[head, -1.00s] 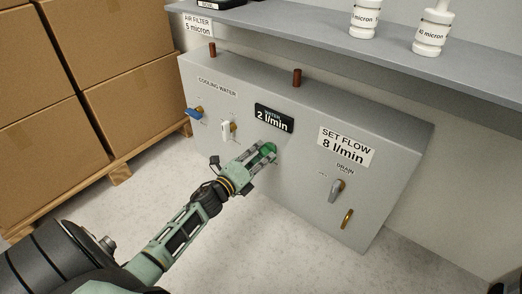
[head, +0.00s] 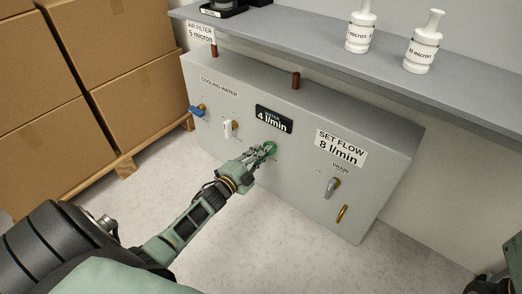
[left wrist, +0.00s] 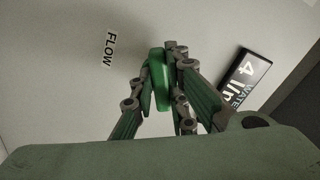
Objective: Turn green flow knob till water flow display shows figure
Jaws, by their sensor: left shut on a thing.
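The green flow knob (head: 270,148) is on the front of the grey cabinet, below the water flow display (head: 274,119), which reads 4 l/min. A sign (head: 340,147) to its right reads SET FLOW 8 l/min. My left gripper (head: 264,153) is at the knob. In the left wrist view its fingers (left wrist: 164,95) are shut on the green knob (left wrist: 159,78), one on each side. The display (left wrist: 243,80) shows tilted at the right there, and a FLOW label (left wrist: 109,50) at the left. My right gripper is not clearly visible; only a dark part shows at the lower right edge.
The grey cabinet (head: 225,85) also carries a blue-handled valve (head: 196,110), a white-handled valve (head: 229,128), and a drain lever (head: 333,187) with a brass outlet (head: 342,214). A shelf (head: 300,50) with white bottles overhangs it. Cardboard boxes (head: 65,90) stand at left.

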